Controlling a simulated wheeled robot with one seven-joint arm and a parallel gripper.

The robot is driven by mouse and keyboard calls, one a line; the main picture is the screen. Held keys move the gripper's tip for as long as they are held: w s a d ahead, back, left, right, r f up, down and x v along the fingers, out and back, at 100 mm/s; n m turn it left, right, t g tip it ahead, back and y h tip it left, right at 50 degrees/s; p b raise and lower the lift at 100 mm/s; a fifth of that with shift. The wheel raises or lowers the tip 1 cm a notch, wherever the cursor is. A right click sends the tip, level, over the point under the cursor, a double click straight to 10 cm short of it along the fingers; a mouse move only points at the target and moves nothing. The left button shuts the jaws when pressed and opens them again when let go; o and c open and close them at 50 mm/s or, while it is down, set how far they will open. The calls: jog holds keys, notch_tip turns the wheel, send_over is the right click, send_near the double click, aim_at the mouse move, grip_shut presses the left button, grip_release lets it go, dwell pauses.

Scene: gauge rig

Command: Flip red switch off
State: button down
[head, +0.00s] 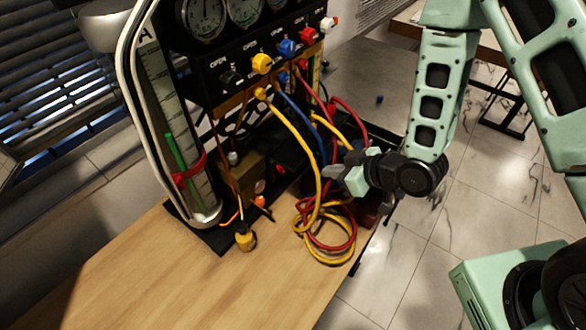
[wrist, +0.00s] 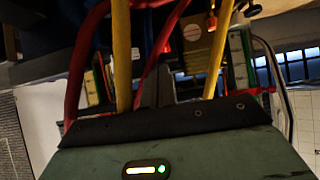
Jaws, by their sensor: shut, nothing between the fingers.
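The gauge rig (head: 150,100) stands on a wooden table. Low on its base, beside a brass block (head: 238,178), is a small orange-red part (head: 260,201); I cannot tell whether it is the red switch or how it is set. A small red part also shows near the top of the wrist view (wrist: 211,22). A red knob (head: 308,35) sits on the upper panel. My gripper (head: 344,178) is shut and empty, right of the base and beside the hoses.
Yellow hoses (head: 305,150), red and blue hoses hang from the panel, and a coil (head: 325,245) lies at the table's right edge. The wooden table (head: 190,285) is bare in front. Window blinds are at left.

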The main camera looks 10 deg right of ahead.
aim_at(286, 171)
jog(key=shift+f, duration=0.1)
jog(key=b+x, duration=0.2)
jog(key=b, duration=0.4)
jog(key=shift+b, duration=0.35)
jog(key=b, duration=0.5)
jog(key=shift+w+a+f, duration=0.2)
jog(key=shift+f, duration=0.05)
jog(key=p+x, duration=0.2)
jog(key=x, duration=0.9)
jog(key=shift+w+a+r+p, duration=0.1)
jog(key=shift+a+r+p, duration=0.05)
jog(key=shift+p, duration=0.25)
